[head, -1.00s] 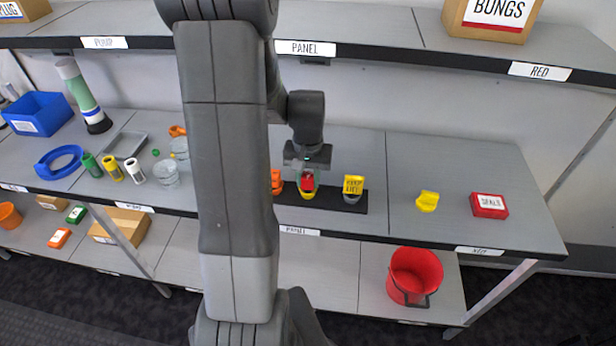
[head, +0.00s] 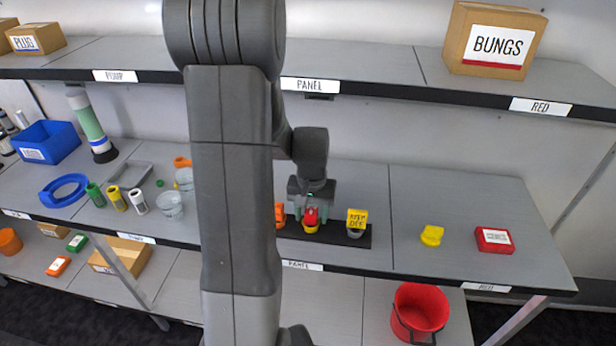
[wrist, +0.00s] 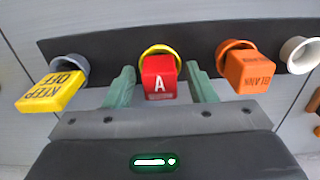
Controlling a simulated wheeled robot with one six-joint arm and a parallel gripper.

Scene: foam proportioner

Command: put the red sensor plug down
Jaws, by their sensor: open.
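The red sensor plug (wrist: 159,78), marked with a white A, sits at a yellow ring socket (wrist: 160,49) on the dark panel strip; it also shows in the head view (head: 311,214). My gripper (wrist: 163,88) is open, with one green finger on each side of the plug and a visible gap to each. In the head view my gripper (head: 311,204) is over the strip at the plug. How deep the plug sits in the socket is hidden.
On the same black strip (head: 340,238), a yellow KEEP OFF block (wrist: 50,91) sits left of the plug in the wrist view and an orange block (wrist: 249,72) right of it. A white ring (wrist: 300,54) stands beyond. Shelf right of the strip holds a yellow piece (head: 432,235) and red box (head: 494,239).

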